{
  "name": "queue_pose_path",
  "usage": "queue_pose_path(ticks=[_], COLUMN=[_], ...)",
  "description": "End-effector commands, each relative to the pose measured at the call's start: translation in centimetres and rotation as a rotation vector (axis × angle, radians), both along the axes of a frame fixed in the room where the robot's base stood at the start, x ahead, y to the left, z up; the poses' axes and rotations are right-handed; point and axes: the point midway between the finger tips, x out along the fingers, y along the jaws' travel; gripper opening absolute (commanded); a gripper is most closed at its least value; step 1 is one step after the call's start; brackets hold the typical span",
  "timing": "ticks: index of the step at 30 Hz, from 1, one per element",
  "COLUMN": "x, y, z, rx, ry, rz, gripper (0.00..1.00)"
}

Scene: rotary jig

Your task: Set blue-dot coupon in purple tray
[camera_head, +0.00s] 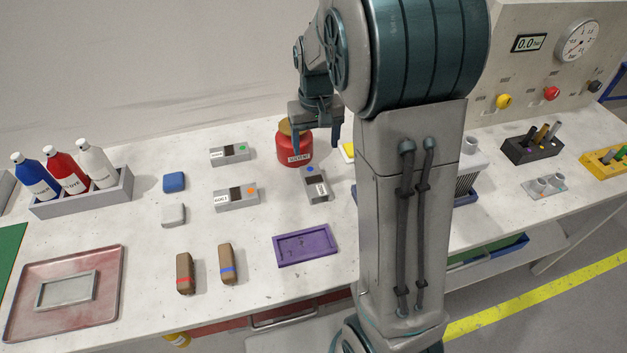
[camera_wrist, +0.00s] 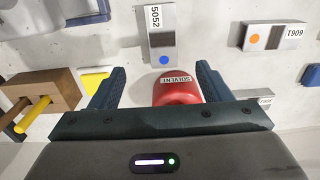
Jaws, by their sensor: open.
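My gripper (camera_head: 316,146) is open and empty, above the bench behind the coupon. In the wrist view the red can shows between my fingers (camera_wrist: 160,72).
The red solvent can (camera_head: 294,145) stands close to my gripper. An orange-dot coupon (camera_head: 222,203) and a green-dot coupon (camera_head: 229,156) lie to the left. Brown blocks (camera_head: 185,273) stand left of the tray. A bottle rack (camera_head: 85,198) is far left. My arm hides part of the bench.

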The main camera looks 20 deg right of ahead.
Motion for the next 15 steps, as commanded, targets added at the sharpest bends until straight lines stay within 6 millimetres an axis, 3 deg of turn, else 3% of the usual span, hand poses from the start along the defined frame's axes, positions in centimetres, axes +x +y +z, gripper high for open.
queue_pose_path(ticks=[7, 15], x=[-0.1, -0.1], y=[0.0, 0.1], z=[-4.9, -7.0], rx=[0.000, 0.001], ry=[0.005, 0.002], rz=[-0.001, 0.000], gripper=[0.71, 0.71])
